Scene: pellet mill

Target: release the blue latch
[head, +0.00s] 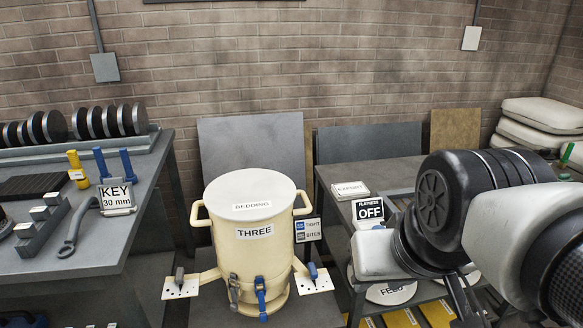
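The blue latch (260,296) is on the lower front of a cream drum (247,262) labelled THREE and BEDDING. It hangs roughly upright against the drum wall; whether it is fastened is too small to tell. A grey latch (233,293) sits just left of it. Side brackets carry a grey lever (180,276) at left and another blue lever (312,271) at right. My arm fills the right side. Dark thin parts below it look like my gripper (466,298), well to the right of the drum and apart from the latch. Its fingertips are unclear.
A left bench (75,250) holds discs, blue and yellow handles and a spanner by a KEY 30 mm sign (116,197). The space directly before the drum looks clear.

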